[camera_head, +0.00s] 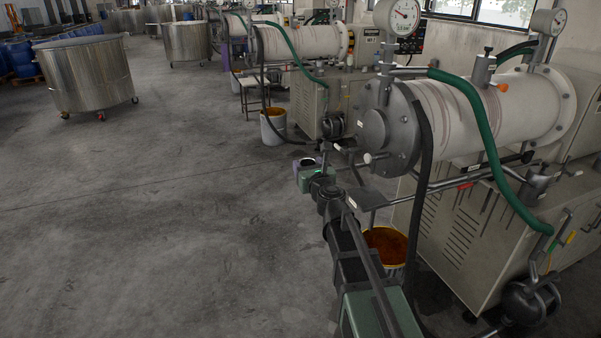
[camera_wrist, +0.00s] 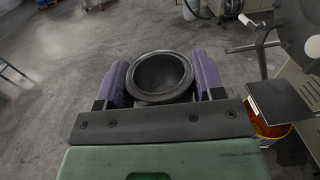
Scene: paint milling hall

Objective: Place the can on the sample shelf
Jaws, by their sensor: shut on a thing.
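My gripper (camera_wrist: 160,82) is shut on a dark, round, open-topped can (camera_wrist: 160,98), with one purple jaw pad at each side. The can looks upright, and its inside looks dark and empty. In the camera_head view the can (camera_head: 308,161) is small, at the far end of my arm, held above the floor. A small flat grey plate on the mill's front, likely the sample shelf (camera_head: 371,196), is to the right of my gripper and nearer the camera. In the wrist view this shelf (camera_wrist: 282,102) is at the right, apart from the can, and its top looks bare.
A bucket of orange paint (camera_head: 386,240) stands below the shelf. The milling machine (camera_head: 440,225), with a green hose (camera_head: 478,120) and a black hose (camera_head: 422,160), fills the right side. Another paint bucket (camera_head: 272,130) stands farther back. The floor at left is clear up to a steel vat (camera_head: 88,75).

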